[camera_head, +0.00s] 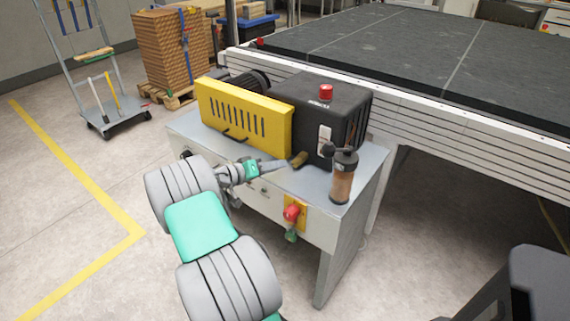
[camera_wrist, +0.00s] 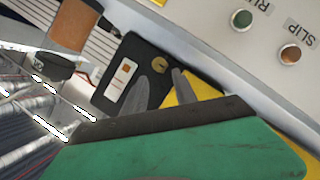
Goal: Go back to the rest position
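My gripper (camera_head: 284,164) is at the end of my arm, low over the front of the grey machine cabinet (camera_head: 355,190). Its tips point right, close to a small brass knob (camera_head: 299,159) on the black housing; I cannot tell whether they touch. In the wrist view, the two grey fingers (camera_wrist: 169,72) stand a little apart with nothing visible held between them. The brass knob (camera_wrist: 159,65) shows beyond their tips, on the black housing (camera_wrist: 128,75) with its white label. The green gripper body fills the bottom of that view.
A yellow guard (camera_head: 243,117) and black motor box (camera_head: 345,105) with a red button stand on the cabinet. A brown bottle (camera_head: 343,185) stands at its right edge. A red switch (camera_head: 292,213) is on the front. A large dark conveyor (camera_head: 400,50) lies behind.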

